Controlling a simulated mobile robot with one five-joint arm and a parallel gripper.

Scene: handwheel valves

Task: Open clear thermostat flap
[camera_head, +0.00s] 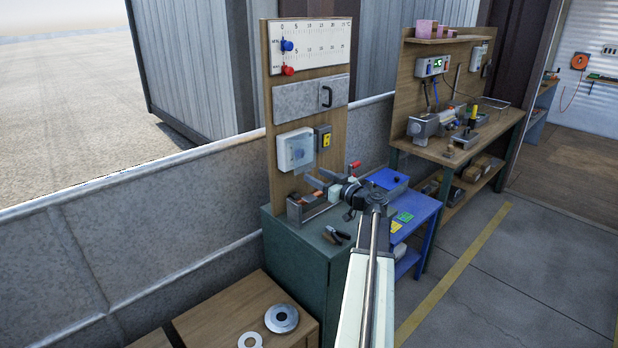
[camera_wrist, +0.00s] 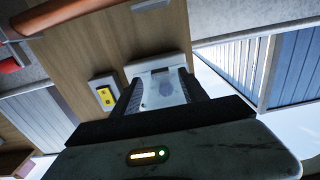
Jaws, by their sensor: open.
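The thermostat (camera_head: 295,150) is a white square box with a round bluish dial area, low on the upright wooden panel. Its clear flap is hard to make out against the box and looks flat against the front. My gripper (camera_head: 318,181) is open and empty, in front of the panel, below and right of the thermostat in the head view. In the wrist view the thermostat (camera_wrist: 160,85) shows beyond and between my two dark fingers (camera_wrist: 162,97). The fingers look apart from it, and they and the palm hide its lower part.
A yellow switch box (camera_head: 323,138) is mounted beside the thermostat. Above are a grey door with a black handle (camera_head: 326,96) and a scale with blue and red sliders (camera_head: 288,70).

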